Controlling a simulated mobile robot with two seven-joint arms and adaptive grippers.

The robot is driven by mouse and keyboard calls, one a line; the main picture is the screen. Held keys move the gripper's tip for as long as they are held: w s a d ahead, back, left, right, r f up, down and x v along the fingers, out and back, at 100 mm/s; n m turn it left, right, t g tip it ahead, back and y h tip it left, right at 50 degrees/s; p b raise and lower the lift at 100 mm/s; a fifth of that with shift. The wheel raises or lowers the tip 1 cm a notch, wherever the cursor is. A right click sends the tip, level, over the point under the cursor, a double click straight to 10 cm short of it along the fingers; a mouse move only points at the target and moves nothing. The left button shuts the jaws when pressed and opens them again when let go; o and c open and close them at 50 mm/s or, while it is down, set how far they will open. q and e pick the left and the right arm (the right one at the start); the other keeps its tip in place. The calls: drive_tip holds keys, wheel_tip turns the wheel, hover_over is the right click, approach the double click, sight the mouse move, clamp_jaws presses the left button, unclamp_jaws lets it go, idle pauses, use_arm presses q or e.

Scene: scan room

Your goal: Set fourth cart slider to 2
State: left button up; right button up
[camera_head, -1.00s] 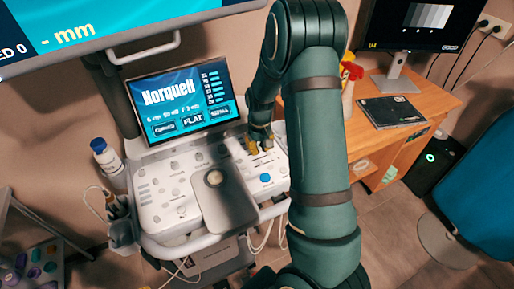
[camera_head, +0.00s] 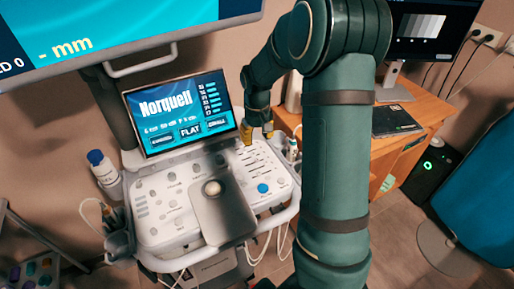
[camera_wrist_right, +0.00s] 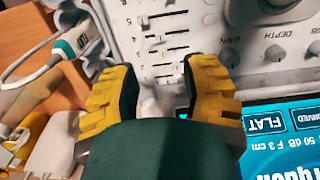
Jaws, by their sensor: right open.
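The ultrasound cart's console (camera_head: 160,190) has a bank of slider slots (camera_head: 262,165) at its right, above a blue button (camera_head: 263,188). In the right wrist view the slider slots (camera_wrist_right: 170,45) form a column of short dark lines with small light knobs; the knobs' exact settings are too small to read. My right gripper (camera_head: 257,133) is open, with its yellow fingers near the upper end of the slider bank in the head view. In the right wrist view the open gripper (camera_wrist_right: 162,75) has its fingertips on either side of the lower slots, with nothing between them. My left gripper is out of view.
A tilted touchscreen (camera_head: 180,110) stands just left of the gripper. A probe (camera_wrist_right: 75,40) hangs beside the console. A wooden desk (camera_head: 425,120) with a monitor stands at the right. A white bottle with a blue cap (camera_head: 103,170) stands left of the console.

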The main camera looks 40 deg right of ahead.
wheel_tip(320, 180, up, 2)
drive_tip(key=shift+r, duration=0.2)
idle(0.6)
